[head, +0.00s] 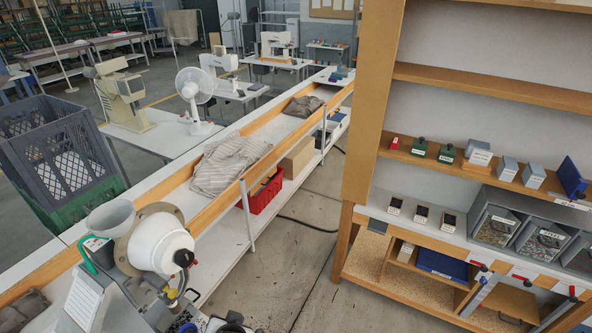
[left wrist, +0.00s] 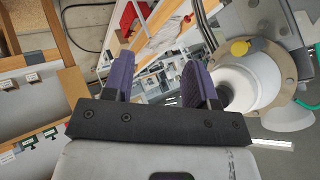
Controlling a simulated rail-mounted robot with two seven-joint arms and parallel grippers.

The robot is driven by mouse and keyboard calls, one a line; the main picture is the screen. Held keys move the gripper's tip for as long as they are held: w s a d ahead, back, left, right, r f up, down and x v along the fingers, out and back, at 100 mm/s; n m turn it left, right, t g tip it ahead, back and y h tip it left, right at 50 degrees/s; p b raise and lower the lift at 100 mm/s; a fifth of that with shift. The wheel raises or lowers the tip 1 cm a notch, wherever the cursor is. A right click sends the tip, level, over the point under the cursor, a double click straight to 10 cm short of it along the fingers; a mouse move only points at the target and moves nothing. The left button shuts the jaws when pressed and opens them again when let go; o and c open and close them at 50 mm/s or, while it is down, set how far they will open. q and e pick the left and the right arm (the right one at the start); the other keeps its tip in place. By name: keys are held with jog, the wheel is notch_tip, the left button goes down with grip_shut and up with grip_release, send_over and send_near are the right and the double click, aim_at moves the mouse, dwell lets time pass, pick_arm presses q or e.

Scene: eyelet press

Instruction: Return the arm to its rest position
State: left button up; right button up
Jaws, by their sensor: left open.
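My left gripper (left wrist: 158,72) shows in the left wrist view with its two purple fingers spread apart and nothing between them. I cannot make it out in the head view. My right gripper is in neither view. A machine with a white rounded housing (head: 160,243), a round metal flange and a pale funnel (head: 110,216) stands at the lower left of the head view. Its white housing (left wrist: 252,82) also shows in the left wrist view, right of my left gripper, apart from the fingers as far as I can tell.
A long bench with a wooden edge (head: 205,208) runs away from the machine, with striped cloth (head: 228,166) on it and a red crate (head: 262,194) below. A wooden shelf unit (head: 367,120) with labelled boxes and grey bins (head: 497,228) stands right. Floor (head: 300,262) lies between.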

pick_arm(q)
jog(key=s+a+f+g+h, duration=0.1)
jog(key=s+f, duration=0.1)
jog(key=s, duration=0.7)
jog(key=s+a+f+g+h, duration=0.1)
jog(key=s+a+f+h, duration=0.1)
jog(key=s, duration=0.7)
jog(key=s+a+f+g+h, duration=0.1)
jog(key=s+f, duration=0.3)
jog(key=s, duration=0.6)
jog(key=shift+a+n+g+h, duration=0.3)
jog(key=shift+a+g+h, duration=0.1)
jog(key=shift+a, duration=0.15)
jog(key=shift+o, duration=0.5)
jog(key=shift+f, duration=0.1)
